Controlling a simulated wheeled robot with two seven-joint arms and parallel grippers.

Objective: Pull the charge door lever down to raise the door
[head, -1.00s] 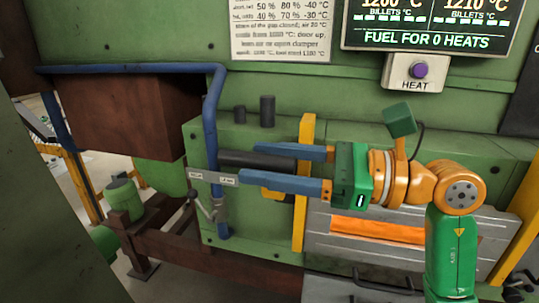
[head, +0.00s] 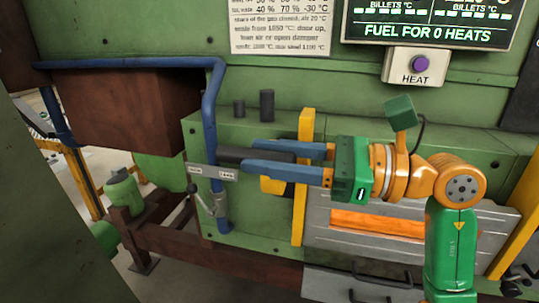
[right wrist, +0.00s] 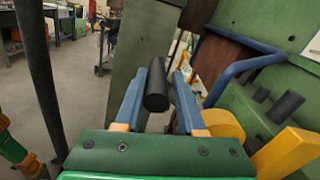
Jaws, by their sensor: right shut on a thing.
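The charge door lever has a dark cylindrical grip (head: 232,155) that sticks out level at the left end of the furnace front. My right gripper (head: 252,156) comes from the right with its blue fingers shut on this grip. In the right wrist view the dark grip (right wrist: 157,90) stands between the two fingers (right wrist: 158,92). The grey charge door (head: 330,235) lies between yellow uprights, with an orange glowing slot, partly behind my right arm. My left gripper is not in view.
A blue pipe (head: 211,105) runs down just left of the grip, with a small valve handle (head: 203,200). Two dark pegs (head: 267,105) stand above. A yellow upright (head: 302,190) is close to the fingers. The HEAT button box (head: 418,68) is higher up.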

